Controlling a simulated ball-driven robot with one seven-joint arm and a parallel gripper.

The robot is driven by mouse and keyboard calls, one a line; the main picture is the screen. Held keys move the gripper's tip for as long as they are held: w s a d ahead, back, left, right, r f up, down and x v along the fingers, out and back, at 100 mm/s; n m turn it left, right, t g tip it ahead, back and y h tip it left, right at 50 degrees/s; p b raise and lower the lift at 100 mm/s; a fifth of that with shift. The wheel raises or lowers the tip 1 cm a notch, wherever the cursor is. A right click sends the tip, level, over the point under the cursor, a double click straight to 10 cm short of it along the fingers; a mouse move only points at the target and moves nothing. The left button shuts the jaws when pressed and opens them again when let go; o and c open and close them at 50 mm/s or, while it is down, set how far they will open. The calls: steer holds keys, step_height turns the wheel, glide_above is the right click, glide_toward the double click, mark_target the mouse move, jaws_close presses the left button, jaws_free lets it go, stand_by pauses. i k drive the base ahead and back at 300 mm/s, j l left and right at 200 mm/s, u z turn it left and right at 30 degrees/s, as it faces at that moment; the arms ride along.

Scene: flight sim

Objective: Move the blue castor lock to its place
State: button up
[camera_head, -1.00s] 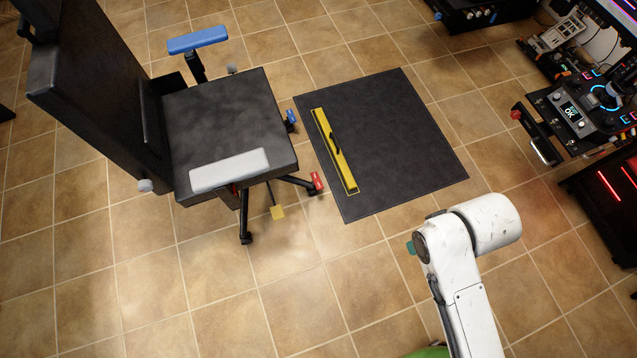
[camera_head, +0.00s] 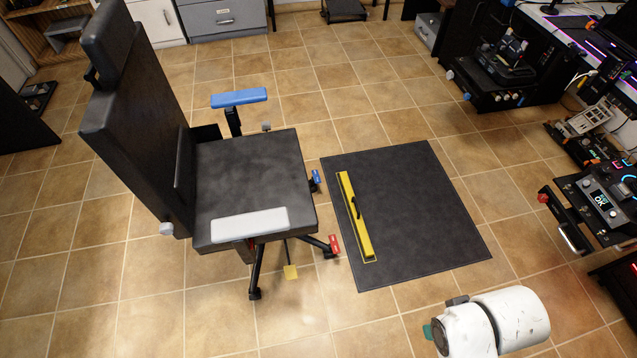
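The blue castor lock (camera_head: 316,177) is a small blue piece at the right side of the office chair's base, just below the seat's edge. A similar red lock (camera_head: 334,243) sits on a front castor of the chair. The black chair (camera_head: 255,180) has a blue armrest pad on its far side and a light grey one on its near side. My arm shows at the bottom right as white links, well apart from the chair. My gripper is out of the picture.
A dark mat (camera_head: 425,215) lies right of the chair, with a yellow bar (camera_head: 355,215) with a black handle on its left part. Desk equipment (camera_head: 590,205) lines the right side. Grey and white cabinets (camera_head: 222,18) stand at the back. Tiled floor is clear in front.

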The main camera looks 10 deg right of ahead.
mark_target(317, 180)
steer(key=i+l+u, duration=0.1)
steer(key=u, duration=0.55)
steer(key=i+l+u, duration=0.45)
steer(key=l, duration=0.25)
steer(key=l+u, duration=0.25)
steer(key=l, duration=0.15)
steer(key=i+l+u, duration=0.2)
steer(key=l, duration=0.2)
steer(key=i+l, duration=0.15)
steer(key=l, duration=0.6)
steer(key=i+l+u, duration=0.1)
steer(key=l, duration=0.6)
steer(key=i+l, duration=0.1)
steer(key=l, duration=0.65)
steer(key=i+l+u, duration=0.1)
steer(key=l, duration=0.65)
steer(key=i+l, duration=0.1)
steer(key=l, duration=0.65)
